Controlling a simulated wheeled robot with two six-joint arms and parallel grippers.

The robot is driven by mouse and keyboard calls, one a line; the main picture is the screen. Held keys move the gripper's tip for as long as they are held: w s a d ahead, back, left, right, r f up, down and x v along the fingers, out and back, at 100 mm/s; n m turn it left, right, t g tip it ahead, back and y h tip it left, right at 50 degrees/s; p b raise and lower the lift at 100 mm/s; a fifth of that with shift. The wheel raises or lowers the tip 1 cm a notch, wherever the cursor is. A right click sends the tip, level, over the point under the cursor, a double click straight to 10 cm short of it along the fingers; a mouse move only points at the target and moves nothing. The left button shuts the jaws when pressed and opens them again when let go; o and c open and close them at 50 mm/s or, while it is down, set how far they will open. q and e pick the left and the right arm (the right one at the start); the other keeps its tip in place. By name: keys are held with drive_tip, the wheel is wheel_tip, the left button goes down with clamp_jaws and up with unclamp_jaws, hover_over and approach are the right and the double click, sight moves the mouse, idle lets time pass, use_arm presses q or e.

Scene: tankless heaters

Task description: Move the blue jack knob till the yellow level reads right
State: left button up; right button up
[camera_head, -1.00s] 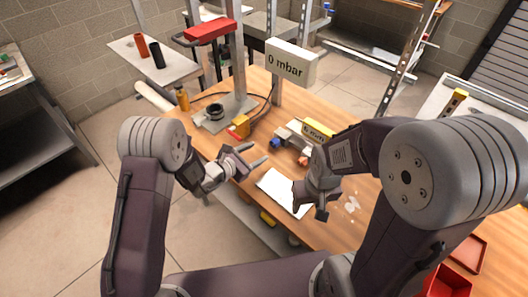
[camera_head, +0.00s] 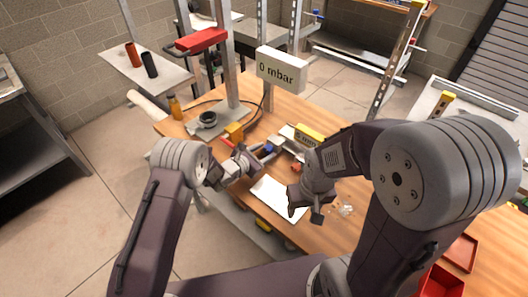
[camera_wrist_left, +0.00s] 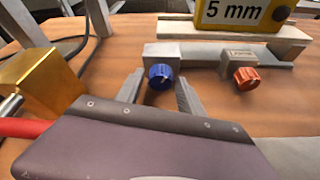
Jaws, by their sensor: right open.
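The blue jack knob (camera_wrist_left: 160,76) sits on the front face of a grey metal base (camera_wrist_left: 190,52) in the left wrist view. It also shows in the head view (camera_head: 271,149). The yellow level (camera_wrist_left: 236,12) rests on a rail above the base and its label reads "5 mm"; it also shows in the head view (camera_head: 310,134). My left gripper (camera_wrist_left: 160,92) is open, with one finger on each side of the blue knob; contact cannot be told. My right gripper (camera_head: 304,206) is over the table's front part, its fingers partly hidden.
A red-orange knob (camera_wrist_left: 246,78) is on the same base, right of the blue one. A brass block (camera_wrist_left: 40,78) with a red handle stands close on the left. A white sheet (camera_head: 279,196) lies in front. A "0 mbar" display (camera_head: 281,69) stands behind.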

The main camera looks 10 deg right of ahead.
use_arm(q)
clamp_jaws()
drive_tip(key=shift+d+f+b, duration=0.1)
drive_tip(key=shift+f+b, duration=0.25)
drive_tip(key=shift+b, duration=0.6)
use_arm(e)
drive_tip(key=shift+f, duration=0.9)
use_arm(q)
drive_tip(key=shift+r+m+b, duration=0.1)
drive_tip(key=shift+m+b, duration=0.25)
drive_tip(key=shift+m, duration=0.05)
use_arm(e)
drive_tip(key=shift+f, duration=0.4)
use_arm(q)
drive_tip(key=shift+r+t, duration=0.2)
drive_tip(key=shift+t, duration=0.1)
use_arm(e)
drive_tip(key=shift+r, duration=0.1)
use_arm(q)
drive_tip(key=shift+o, duration=1.8)
unclamp_jaws()
drive_tip(key=b+v, duration=0.1)
drive_tip(key=v, duration=0.8)
drive_tip(key=shift+r, duration=0.15)
use_arm(e)
drive_tip(key=shift+f, duration=0.55)
